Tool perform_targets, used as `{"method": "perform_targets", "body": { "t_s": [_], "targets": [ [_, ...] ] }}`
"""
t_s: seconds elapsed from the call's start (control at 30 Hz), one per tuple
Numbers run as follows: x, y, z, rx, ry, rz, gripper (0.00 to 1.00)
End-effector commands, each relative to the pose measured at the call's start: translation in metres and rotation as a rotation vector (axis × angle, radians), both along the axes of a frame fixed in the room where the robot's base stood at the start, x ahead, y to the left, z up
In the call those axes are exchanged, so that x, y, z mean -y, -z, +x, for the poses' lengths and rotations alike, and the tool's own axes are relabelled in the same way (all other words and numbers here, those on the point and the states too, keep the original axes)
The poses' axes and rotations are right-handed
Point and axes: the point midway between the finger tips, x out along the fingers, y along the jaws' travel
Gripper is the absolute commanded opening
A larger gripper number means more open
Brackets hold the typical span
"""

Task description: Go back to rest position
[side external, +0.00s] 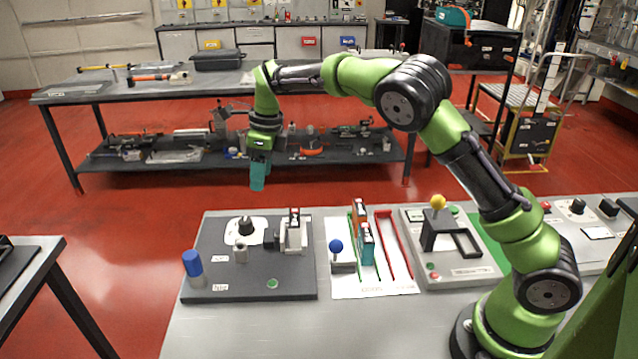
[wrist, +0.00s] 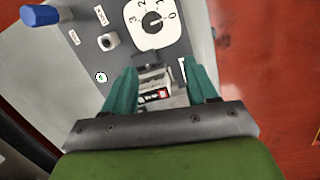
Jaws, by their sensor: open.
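My gripper (side external: 258,178) hangs in the air, pointing down, beyond the far edge of the dark panel (side external: 208,270) in the side external view. In the wrist view my gripper (wrist: 158,88) has its two teal fingers spread apart with nothing held between them. A battery (wrist: 155,96) with a red and black label sits in a holder on the panel, seen between the fingers but below them. The same battery and its white holder (side external: 292,236) show on the panel's right part in the side external view. My gripper is apart from the panel.
The panel also carries a blue-topped post (side external: 193,266) and a black dial (side external: 245,226). To its right, a white mat (side external: 345,287) bears a blue-knobbed lever (side external: 336,247), several batteries (side external: 367,243) and a red rail (side external: 392,245). A yellow-knobbed device (side external: 438,203) stands further right.

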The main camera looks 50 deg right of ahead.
Motion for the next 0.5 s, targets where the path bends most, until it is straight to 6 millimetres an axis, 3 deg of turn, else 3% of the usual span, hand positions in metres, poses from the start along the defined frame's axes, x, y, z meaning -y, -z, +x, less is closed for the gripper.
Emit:
{"method": "perform_targets", "body": {
  "t_s": [0.03, 0.2, 0.33, 0.5],
  "targets": [
    [0.008, -0.022, -0.013, 0.043, -0.082, 0.021, 0.57],
    [0.022, -0.071, -0.062, 0.195, -0.429, 0.027, 0.57],
    [0.026, -0.099, -0.107, 0.323, -0.709, -0.017, 0.57],
    [0.025, -0.121, -0.17, 0.482, -1.09, -0.146, 0.57]
  ]
}}
